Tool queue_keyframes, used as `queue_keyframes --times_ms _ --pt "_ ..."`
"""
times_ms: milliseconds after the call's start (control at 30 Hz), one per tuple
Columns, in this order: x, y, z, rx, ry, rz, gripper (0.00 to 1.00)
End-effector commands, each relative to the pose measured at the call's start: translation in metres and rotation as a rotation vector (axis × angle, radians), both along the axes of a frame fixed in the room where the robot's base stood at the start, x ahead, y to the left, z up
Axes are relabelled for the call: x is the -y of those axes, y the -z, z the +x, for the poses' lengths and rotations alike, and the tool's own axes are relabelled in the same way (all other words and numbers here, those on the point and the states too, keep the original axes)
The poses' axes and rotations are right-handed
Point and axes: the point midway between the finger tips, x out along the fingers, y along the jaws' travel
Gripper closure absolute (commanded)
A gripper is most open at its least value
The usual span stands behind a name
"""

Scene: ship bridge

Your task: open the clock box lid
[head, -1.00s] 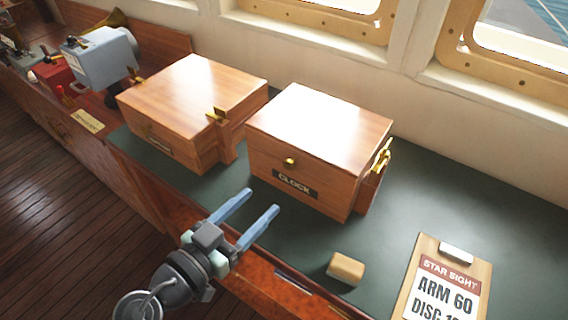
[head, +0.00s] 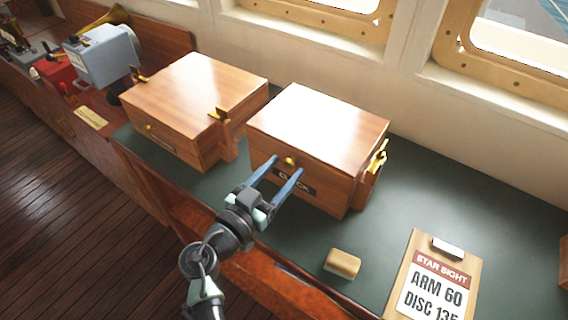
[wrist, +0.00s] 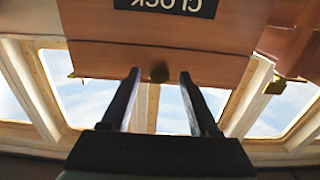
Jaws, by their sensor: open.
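The clock box (head: 330,187) is a wooden box with a dark CLOCK label and a small brass knob (head: 290,161) on its front. Its lid (head: 318,122) is shut. A brass fitting (head: 379,158) sits on its right side. My gripper (head: 286,166) is open and empty at the box front, its blue fingers either side of the knob in the picture and partly covering the label. In the wrist view the box front (wrist: 165,55) appears upside down, with the knob (wrist: 159,72) between the fingertips; whether they touch the box I cannot tell.
A second wooden box (head: 197,90) with brass fittings stands left of the clock box. A tan block (head: 342,263) and a STAR SIGHT clipboard (head: 432,285) lie to the right on the green counter (head: 455,190). Windows and a wall are behind.

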Motion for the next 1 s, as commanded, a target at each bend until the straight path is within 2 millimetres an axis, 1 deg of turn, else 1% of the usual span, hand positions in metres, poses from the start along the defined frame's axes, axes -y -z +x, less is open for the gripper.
queue_keyframes --times_ms 100,400,467,500,567,600,733,767,1000 --pt "0.0047 -0.0006 0.0067 0.0 0.002 -0.001 0.39" --pt "0.0053 0.0004 0.0082 0.0 0.001 -0.001 0.39" --pt "0.0052 0.0003 0.0081 0.0 0.001 -0.001 0.49" --pt "0.0052 0.0003 0.0081 0.0 0.001 -0.001 0.57" --pt "0.0052 0.0003 0.008 0.0 0.001 -0.001 0.67" --pt "0.0051 0.0003 0.008 0.0 0.001 -0.001 0.75" --pt "0.005 0.0002 0.0079 0.0 0.001 -0.001 0.98" --pt "0.005 0.0002 0.0079 0.0 0.001 -0.001 1.0" --pt "0.005 0.0002 0.0079 0.0 0.001 -0.001 1.0"
